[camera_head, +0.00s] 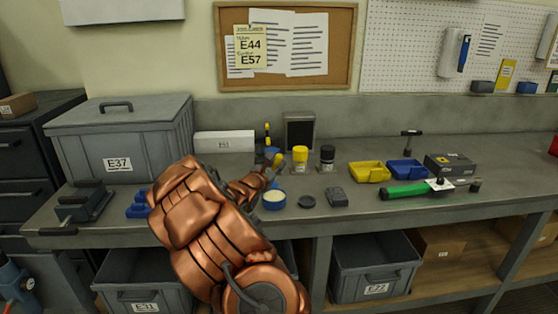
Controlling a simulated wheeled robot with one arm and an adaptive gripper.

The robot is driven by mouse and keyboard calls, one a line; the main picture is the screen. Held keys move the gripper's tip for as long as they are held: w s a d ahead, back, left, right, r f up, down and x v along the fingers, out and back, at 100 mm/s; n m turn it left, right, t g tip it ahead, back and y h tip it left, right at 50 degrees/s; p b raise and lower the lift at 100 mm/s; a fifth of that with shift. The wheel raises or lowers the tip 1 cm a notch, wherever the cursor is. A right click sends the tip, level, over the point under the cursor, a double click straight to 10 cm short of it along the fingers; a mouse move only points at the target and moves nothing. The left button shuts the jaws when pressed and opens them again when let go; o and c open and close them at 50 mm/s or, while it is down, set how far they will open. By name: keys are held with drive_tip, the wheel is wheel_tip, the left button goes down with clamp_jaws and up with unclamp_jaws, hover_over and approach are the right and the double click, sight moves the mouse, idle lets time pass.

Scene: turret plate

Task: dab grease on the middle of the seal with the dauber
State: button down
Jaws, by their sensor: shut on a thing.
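My copper-coloured arm reaches over the bench, and my gripper (270,174) is at its far end, small and partly hidden by the arm. It is shut on a thin tool with a yellow end (278,159), which looks like the dauber. An open blue tin (274,199) with pale cream contents, perhaps the grease, stands on the bench just below and in front of my gripper. A dark round lid (307,202) lies to its right. I cannot make out the seal or whether anything is on the dauber's tip.
A yellow-capped bottle (300,158) and a black-capped jar (327,158) stand close behind. A dark grey block (336,196), yellow bin (369,171), blue bin (407,172) and green-handled tool (407,190) are to the right. A large grey crate (120,137) stands left.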

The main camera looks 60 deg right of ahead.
drive_tip(key=shift+s+d, duration=0.3)
drive_tip(key=shift+s, duration=0.05)
drive_tip(key=shift+s+a+r, duration=0.1)
drive_tip(key=shift+s+a, duration=0.15)
drive_tip(key=shift+a, duration=0.05)
wheel_tip(320, 180, down, 4)
drive_tip(key=shift+f, duration=0.1)
drive_tip(key=shift+d+f, duration=0.2)
drive_tip(key=shift+f, duration=0.6)
drive_tip(key=shift+w+d+f, duration=0.1)
drive_tip(key=shift+w+f, duration=0.05)
drive_tip(key=shift+w, duration=0.1)
drive_tip(key=shift+s+a+r, duration=0.25)
drive_tip(key=shift+a+r, duration=0.1)
drive_tip(key=shift+a, duration=0.05)
drive_tip(key=shift+w+d+f+b, duration=0.2)
drive_tip(key=shift+d+f+b, duration=0.1)
drive_tip(key=shift+f+b, duration=0.1)
